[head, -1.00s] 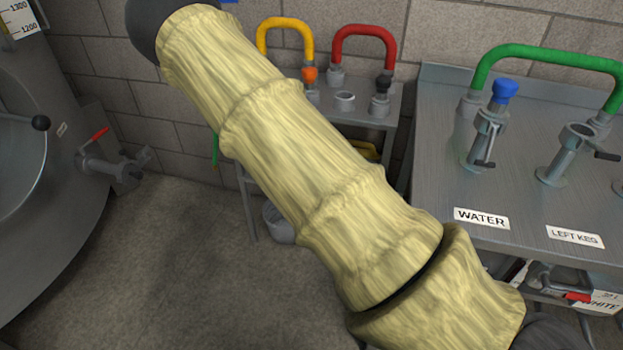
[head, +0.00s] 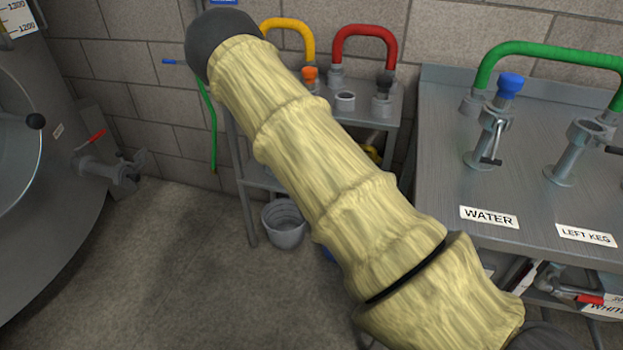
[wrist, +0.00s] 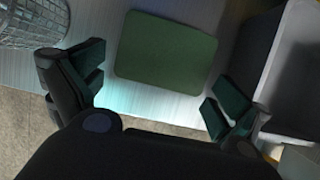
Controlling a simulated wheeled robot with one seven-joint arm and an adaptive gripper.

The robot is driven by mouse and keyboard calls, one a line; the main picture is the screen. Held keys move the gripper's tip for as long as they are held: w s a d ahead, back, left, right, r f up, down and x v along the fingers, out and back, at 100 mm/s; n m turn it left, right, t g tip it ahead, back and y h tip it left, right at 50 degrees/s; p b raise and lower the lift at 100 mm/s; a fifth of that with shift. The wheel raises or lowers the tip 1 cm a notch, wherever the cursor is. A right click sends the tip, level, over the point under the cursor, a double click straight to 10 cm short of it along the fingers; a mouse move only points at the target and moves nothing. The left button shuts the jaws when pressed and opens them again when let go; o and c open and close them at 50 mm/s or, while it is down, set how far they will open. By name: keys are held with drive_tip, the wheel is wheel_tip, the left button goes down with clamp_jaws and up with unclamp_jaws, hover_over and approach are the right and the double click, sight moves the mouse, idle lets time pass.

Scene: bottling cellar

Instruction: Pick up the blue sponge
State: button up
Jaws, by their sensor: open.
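No blue sponge can be made out in either view. In the wrist view my gripper (wrist: 153,92) is open and empty, its dark fingers spread wide apart. A flat, dark green rectangular pad (wrist: 167,48) lies on a pale metal surface (wrist: 110,25), just beyond and between the fingertips. I cannot tell whether the fingers touch that surface. In the head view my sleeved arm covers the middle, and my gripper does not show there.
In the wrist view a wire basket (wrist: 32,22) stands at left and a grey bin (wrist: 293,85) at right. In the head view a bucket (head: 284,224) sits below a metal shelf stand (head: 262,178); a steel counter (head: 535,215) is at right. Floor at lower left is clear.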

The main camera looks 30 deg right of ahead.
drive_tip(key=shift+d+f, duration=0.1)
drive_tip(key=shift+f, duration=0.05)
drive_tip(key=shift+c, duration=0.4)
drive_tip(key=c, duration=0.5)
drive_tip(key=shift+r+p, duration=0.3)
drive_tip(key=s+a+b, duration=0.2)
drive_tip(key=s+a, duration=0.9)
drive_tip(key=a, duration=0.2)
drive_tip(key=shift+s+a+b, duration=0.3)
drive_tip(key=shift+a+b, duration=0.05)
drive_tip(key=shift+b, duration=0.05)
